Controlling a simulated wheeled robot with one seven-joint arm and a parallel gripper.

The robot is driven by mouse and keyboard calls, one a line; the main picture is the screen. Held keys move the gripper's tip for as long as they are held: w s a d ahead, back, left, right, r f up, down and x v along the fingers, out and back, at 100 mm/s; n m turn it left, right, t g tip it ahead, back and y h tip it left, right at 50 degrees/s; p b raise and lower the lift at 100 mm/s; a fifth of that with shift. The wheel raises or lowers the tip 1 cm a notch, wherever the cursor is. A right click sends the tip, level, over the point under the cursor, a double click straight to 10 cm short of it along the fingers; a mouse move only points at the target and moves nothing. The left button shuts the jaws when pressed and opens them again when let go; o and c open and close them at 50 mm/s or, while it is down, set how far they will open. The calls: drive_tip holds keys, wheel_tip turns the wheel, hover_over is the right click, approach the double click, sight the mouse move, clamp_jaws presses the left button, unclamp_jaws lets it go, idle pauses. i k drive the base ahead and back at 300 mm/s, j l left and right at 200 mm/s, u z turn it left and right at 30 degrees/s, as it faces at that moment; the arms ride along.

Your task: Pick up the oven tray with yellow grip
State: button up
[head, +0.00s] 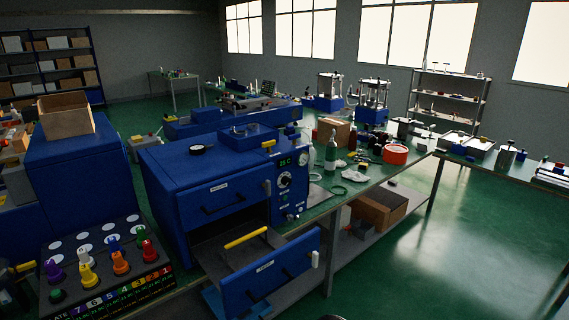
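The oven tray with the yellow grip (245,238) lies in the pulled-out lower drawer of a blue oven. Its long yellow bar runs slantwise above the dark tray floor, and the drawer front hides part of the tray's near side. The blue oven (165,200) stands on the green bench. Its lower drawer front (270,275) is out toward me and its upper drawer (225,197) is closed. My gripper is not recognisable in the head view. A small dark shape shows at the bottom edge, too cut off to identify.
A black rack with coloured knobs (105,265) stands left of the oven. Cardboard boxes (380,207) sit on the lower shelf. The green floor at right is clear.

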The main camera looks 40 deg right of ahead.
sight(237, 254)
drive_tip(key=i+l+u, duration=0.15)
drive_tip(key=l+u, duration=0.3)
drive_tip(key=l, duration=0.25)
drive_tip(key=l+u, duration=0.5)
drive_tip(key=l, duration=0.2)
drive_tip(key=l+u, duration=0.45)
drive_tip(key=l, duration=0.25)
drive_tip(key=l+u, duration=0.1)
drive_tip(key=u, duration=0.3)
